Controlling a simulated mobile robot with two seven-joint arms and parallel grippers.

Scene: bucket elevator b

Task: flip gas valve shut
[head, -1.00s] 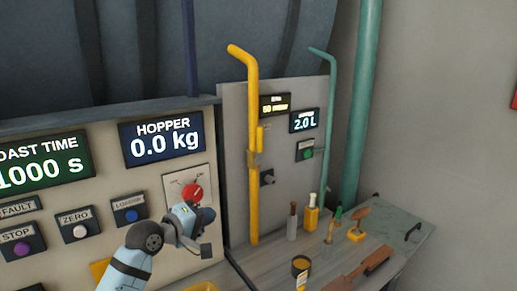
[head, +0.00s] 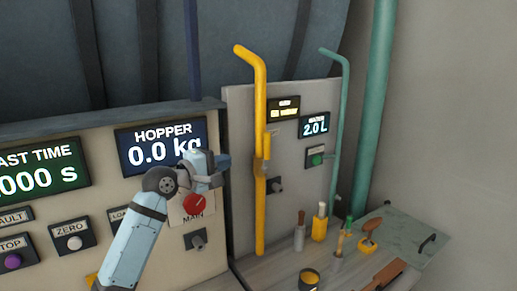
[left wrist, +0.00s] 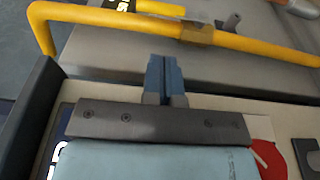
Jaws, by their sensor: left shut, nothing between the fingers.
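The yellow gas pipe (head: 259,215) stands upright on the grey panel and bends over at its top. Its valve has a brass-coloured body (head: 259,167) with a yellow lever (head: 267,143) pointing up along the pipe. In the left wrist view the pipe (left wrist: 265,45) crosses the top, with the valve body (left wrist: 196,34) on it and the lever (left wrist: 160,8) at the upper edge. My left gripper (head: 222,162) is shut and empty, to the left of the valve and apart from it. Its blue fingers (left wrist: 165,78) point toward the pipe. My right gripper is not in view.
A teal pipe (head: 340,130) stands right of the gas pipe. Several tools and a small cup (head: 309,279) are on the bench below.

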